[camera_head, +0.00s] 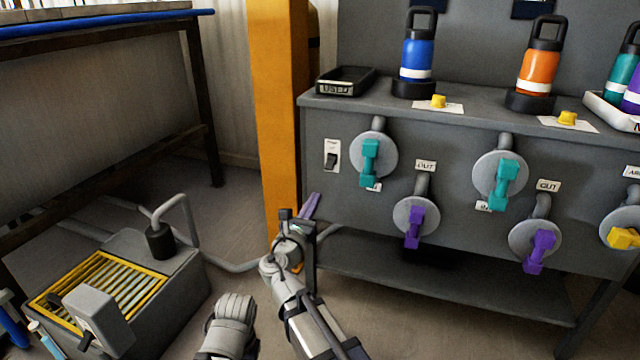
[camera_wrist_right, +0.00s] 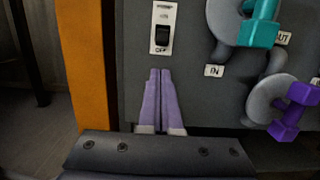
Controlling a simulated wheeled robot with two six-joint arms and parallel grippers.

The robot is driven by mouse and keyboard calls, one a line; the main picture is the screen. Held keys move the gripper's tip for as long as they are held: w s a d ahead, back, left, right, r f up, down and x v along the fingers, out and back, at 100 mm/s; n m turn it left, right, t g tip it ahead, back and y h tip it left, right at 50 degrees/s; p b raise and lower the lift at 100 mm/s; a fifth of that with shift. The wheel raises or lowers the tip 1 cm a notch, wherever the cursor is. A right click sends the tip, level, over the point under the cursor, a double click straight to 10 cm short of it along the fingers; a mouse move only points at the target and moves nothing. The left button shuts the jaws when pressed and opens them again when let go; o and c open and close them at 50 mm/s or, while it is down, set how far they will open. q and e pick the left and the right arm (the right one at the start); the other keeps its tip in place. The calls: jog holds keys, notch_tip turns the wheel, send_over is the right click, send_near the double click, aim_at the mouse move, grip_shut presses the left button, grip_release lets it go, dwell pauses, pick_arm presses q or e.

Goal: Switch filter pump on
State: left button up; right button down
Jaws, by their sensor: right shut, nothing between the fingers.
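A white switch plate with a black rocker (camera_head: 331,158) is on the left end of the grey cabinet front. In the right wrist view the rocker switch (camera_wrist_right: 162,36) has the word OFF below it; I cannot tell which way the rocker is tipped. My right gripper (camera_head: 312,203) is below and a little left of the switch in the head view. Its purple fingers (camera_wrist_right: 160,74) are shut with nothing between them, and their tips appear just under the plate in the wrist view. Contact is not seen. My left gripper is not in view.
Teal valve handles (camera_head: 370,162) and purple ones (camera_head: 414,228) stick out right of the switch. An orange post (camera_head: 277,110) stands close on the left. A grey box with a yellow grille (camera_head: 110,283) sits on the floor. Bottles and a black tray (camera_head: 345,82) stand on top.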

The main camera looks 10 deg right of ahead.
aim_at(328, 169)
jog(key=p+x, duration=0.1)
jog(key=x, duration=0.9)
jog(key=shift+d, duration=0.1)
jog(key=shift+r+p, duration=0.1)
jog(key=shift+p, duration=0.3)
jog(key=r+g+y+p, duration=0.1)
jog(key=g+p, duration=0.1)
jog(key=p, duration=0.4)
jog(key=r+g+y+p, duration=0.1)
jog(key=r+g+p, duration=0.1)
jog(key=p, duration=0.4)
jog(key=s+r+g+y+p, duration=0.1)
jog(key=g+y+p, duration=0.1)
jog(key=p, duration=0.4)
jog(key=shift+a+r+p, duration=0.35)
jog(key=shift+a+p, duration=0.05)
jog(key=shift+s+f+g+b, duration=0.1)
jog(key=shift+f+g+b, duration=0.25)
jog(key=shift+f, duration=0.25)
jog(key=shift+r, duration=0.1)
